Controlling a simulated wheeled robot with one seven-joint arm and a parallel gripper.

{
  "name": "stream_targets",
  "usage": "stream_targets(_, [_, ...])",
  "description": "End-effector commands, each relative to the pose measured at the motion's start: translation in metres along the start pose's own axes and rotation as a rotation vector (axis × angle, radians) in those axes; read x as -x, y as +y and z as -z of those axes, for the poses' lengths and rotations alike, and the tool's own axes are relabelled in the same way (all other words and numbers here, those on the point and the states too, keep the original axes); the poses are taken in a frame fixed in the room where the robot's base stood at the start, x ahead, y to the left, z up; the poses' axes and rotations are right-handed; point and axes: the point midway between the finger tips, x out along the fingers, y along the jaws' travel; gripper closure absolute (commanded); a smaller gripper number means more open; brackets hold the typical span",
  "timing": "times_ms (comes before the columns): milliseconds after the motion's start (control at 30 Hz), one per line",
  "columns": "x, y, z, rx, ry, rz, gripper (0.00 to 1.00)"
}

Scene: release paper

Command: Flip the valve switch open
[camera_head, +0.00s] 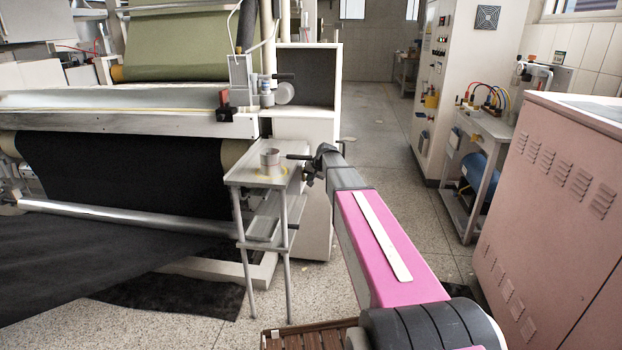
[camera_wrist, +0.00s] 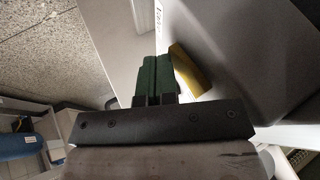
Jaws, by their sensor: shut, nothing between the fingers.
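My gripper (camera_head: 300,157) is at the end of my arm, at the right edge of a small metal stand (camera_head: 243,172). In the wrist view its two green fingers (camera_wrist: 156,68) are pressed together with nothing between them. A short metal cylinder (camera_head: 270,160) stands on the stand's top, left of the fingertips, with a yellowish patch at its base. A metal fitting with a dark handle (camera_head: 284,77) and a round end sits higher up on the machine; I cannot tell for sure which part is the valve switch. A yellow piece (camera_wrist: 185,72) lies just right of the fingers in the wrist view.
A large machine with dark sheet (camera_head: 110,172) fills the left. A white box frame (camera_head: 308,90) stands behind the stand. A pink cabinet (camera_head: 545,190) and a small table with coloured hoses (camera_head: 487,125) are on the right.

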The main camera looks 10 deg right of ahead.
Motion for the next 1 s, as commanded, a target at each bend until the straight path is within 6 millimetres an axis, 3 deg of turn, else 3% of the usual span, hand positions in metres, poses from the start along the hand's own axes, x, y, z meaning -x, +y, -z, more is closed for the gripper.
stream_targets(367, [-0.004, -0.005, -0.001, 0.0, 0.0, 0.001, 1.0])
stream_targets(1000, [0.009, -0.012, 0.006, -0.001, 0.001, 0.003, 1.0])
